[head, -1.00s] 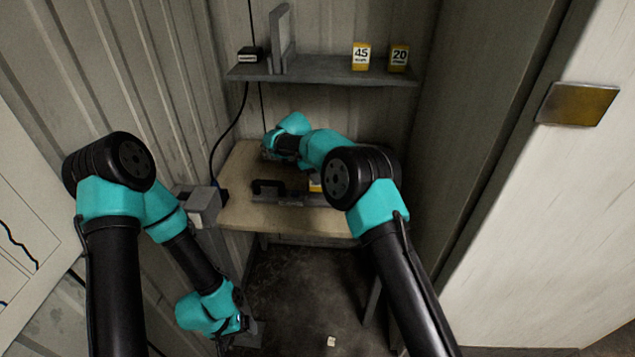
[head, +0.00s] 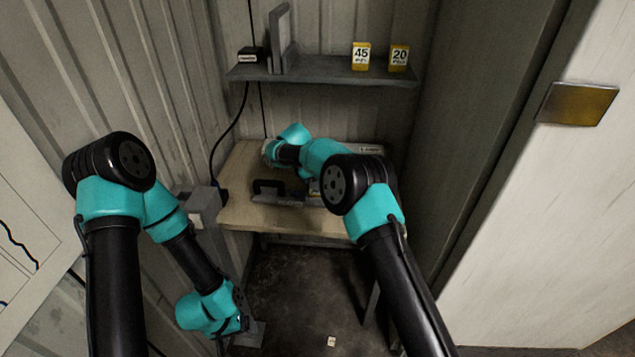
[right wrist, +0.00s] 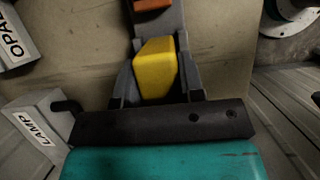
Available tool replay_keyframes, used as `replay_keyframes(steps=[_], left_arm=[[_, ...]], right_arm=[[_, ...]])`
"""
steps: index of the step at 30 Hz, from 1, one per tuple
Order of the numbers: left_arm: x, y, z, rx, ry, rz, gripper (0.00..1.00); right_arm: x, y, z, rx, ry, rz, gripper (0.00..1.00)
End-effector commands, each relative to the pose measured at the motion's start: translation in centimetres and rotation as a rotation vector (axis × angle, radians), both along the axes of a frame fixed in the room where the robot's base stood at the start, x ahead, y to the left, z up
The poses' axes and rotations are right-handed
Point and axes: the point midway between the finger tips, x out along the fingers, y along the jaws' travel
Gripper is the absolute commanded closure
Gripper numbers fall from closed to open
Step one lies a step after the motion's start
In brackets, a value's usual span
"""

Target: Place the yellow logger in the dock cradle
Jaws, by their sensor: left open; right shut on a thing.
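The yellow logger (right wrist: 155,66) sits between the fingers of my right gripper (right wrist: 156,78) in the right wrist view, and the gripper is shut on it. A grey part with an orange piece (right wrist: 152,5) is just beyond it; I cannot tell whether this is the dock cradle or whether the logger touches it. In the head view my right arm reaches over the wooden table, and its gripper and the logger are hidden or too small to make out. My left gripper (head: 247,326) is open and empty, low at the left, below the table.
A dark tray with a handle (head: 280,194) lies on the table (head: 240,213). In the right wrist view are grey blocks labelled LAMP (right wrist: 38,125) and OPAL (right wrist: 14,38). A shelf (head: 325,72) above holds yellow cards marked 45 (head: 361,56) and 20 (head: 399,58). Walls stand close on both sides.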

Motion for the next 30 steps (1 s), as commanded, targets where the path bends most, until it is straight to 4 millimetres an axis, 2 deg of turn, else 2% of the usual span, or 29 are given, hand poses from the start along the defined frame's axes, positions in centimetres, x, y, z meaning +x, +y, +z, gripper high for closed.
replay_keyframes(steps=[1, 9, 20, 26, 30], left_arm=[[0.0, 0.0, 0.0, 0.000, 0.000, 0.000, 0.15], [0.0, 0.0, 0.0, 0.000, 0.000, 0.000, 0.15], [0.0, 0.0, 0.0, 0.000, 0.000, 0.000, 0.15], [0.0, 0.0, 0.0, 0.000, 0.000, 0.000, 0.15], [0.0, 0.0, 0.0, 0.000, 0.000, 0.000, 0.15]], right_arm=[[0.0, 0.0, -0.1, 0.000, 0.000, 0.000, 0.62], [0.0, 0.0, -0.1, 0.000, 0.000, 0.000, 0.39], [0.0, 0.1, 0.5, 0.001, -0.001, 0.000, 0.39], [0.1, 1.0, 2.7, 0.002, -0.003, -0.001, 0.39], [0.2, 2.1, 5.1, 0.002, -0.003, 0.000, 0.39]])
